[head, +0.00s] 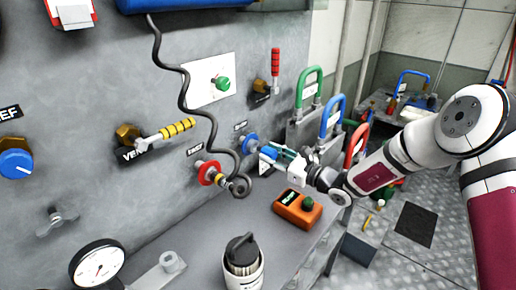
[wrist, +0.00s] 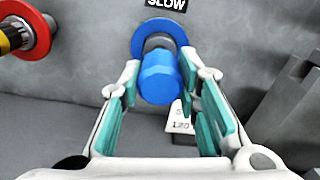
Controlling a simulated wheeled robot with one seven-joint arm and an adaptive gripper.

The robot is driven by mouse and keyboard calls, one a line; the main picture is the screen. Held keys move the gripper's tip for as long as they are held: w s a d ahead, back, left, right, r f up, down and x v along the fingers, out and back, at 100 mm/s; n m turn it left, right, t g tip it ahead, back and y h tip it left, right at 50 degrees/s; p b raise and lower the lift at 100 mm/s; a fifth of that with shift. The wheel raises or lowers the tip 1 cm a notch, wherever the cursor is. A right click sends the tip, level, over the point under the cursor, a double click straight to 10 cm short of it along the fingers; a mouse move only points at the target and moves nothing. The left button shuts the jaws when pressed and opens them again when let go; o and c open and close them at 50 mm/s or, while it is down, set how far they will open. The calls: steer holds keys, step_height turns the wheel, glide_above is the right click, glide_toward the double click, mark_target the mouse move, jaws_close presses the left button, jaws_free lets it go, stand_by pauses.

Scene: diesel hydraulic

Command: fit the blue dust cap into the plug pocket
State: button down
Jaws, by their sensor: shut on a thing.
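The blue dust cap (wrist: 160,80) is a short cylinder between the fingertips of my gripper (wrist: 158,88) in the wrist view. My gripper (head: 276,155) is shut on it, close to the grey panel. The cap (head: 267,153) also shows in the head view. Directly behind it is a blue ring (wrist: 138,42) on the panel, under a label reading SLOW; a grey neck shows between cap and ring. I cannot tell whether cap and neck touch. The ring (head: 249,143) is also in the head view. I cannot surely pick out the plug pocket.
A red-ringed port (head: 207,172) with a yellow and black plug and coiled black cable is left of the cap. Below are an orange box (head: 297,208), a grey holed bracket (head: 160,270) and a canister (head: 243,265). Coloured handles (head: 331,115) stand to the right.

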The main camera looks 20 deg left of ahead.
steer(key=shift+s+d, duration=0.1)
steer(key=shift+d, duration=0.1)
stand_by(0.3)
steer(key=shift+p+v, duration=0.9)
steer(key=shift+v, duration=0.95)
